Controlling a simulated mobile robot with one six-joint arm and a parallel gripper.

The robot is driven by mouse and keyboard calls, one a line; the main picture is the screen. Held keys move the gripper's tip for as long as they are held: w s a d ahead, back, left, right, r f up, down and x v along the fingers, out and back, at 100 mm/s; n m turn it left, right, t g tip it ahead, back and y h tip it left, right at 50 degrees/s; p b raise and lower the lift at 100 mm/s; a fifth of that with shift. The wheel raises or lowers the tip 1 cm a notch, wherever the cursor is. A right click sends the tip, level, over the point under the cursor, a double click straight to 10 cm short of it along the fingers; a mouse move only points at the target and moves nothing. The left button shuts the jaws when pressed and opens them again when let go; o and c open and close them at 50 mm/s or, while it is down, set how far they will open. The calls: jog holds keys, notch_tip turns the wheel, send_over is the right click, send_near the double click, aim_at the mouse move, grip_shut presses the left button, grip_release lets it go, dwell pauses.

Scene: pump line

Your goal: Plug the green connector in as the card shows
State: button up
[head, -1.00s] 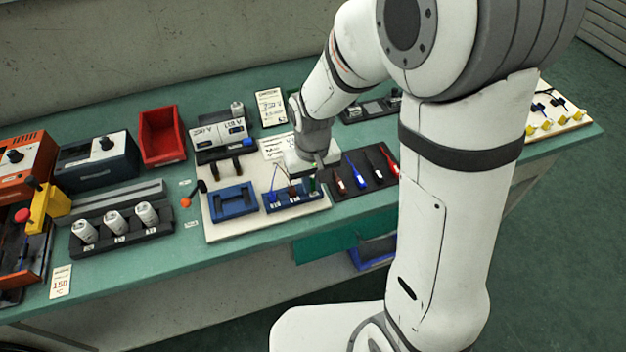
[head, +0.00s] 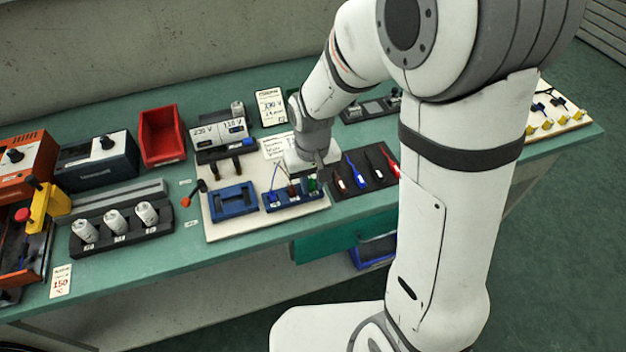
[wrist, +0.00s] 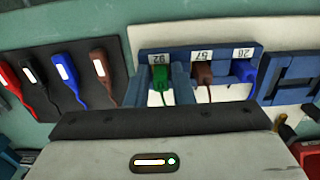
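The green connector (wrist: 160,84) stands in the end socket of the blue socket block (wrist: 215,50), beside a brown connector (wrist: 203,74) and a blue connector (wrist: 243,72). My gripper (wrist: 163,84) is open, with one blue finger on each side of the green connector and a narrow gap visible on both sides. In the head view the green connector (head: 312,184) sits at the block's right end, just below my gripper. A card (head: 271,107) stands at the back and a white sheet (head: 277,147) lies behind the block; their text is too small to read surely.
A dark tray (head: 371,184) with brown, blue, black and red connectors lies right of the block. An empty blue frame (head: 233,212) is on its left. A meter box (head: 219,133) and a red bin (head: 160,135) stand behind.

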jog(key=shift+s, duration=0.1)
jog(key=shift+r+p, duration=1.75)
jog(key=shift+r, duration=0.5)
jog(key=shift+o, duration=0.5)
jog(key=o, duration=0.5)
jog(key=shift+c, duration=0.2)
jog(key=shift+r+p, duration=1.15)
jog(key=shift+r, duration=0.35)
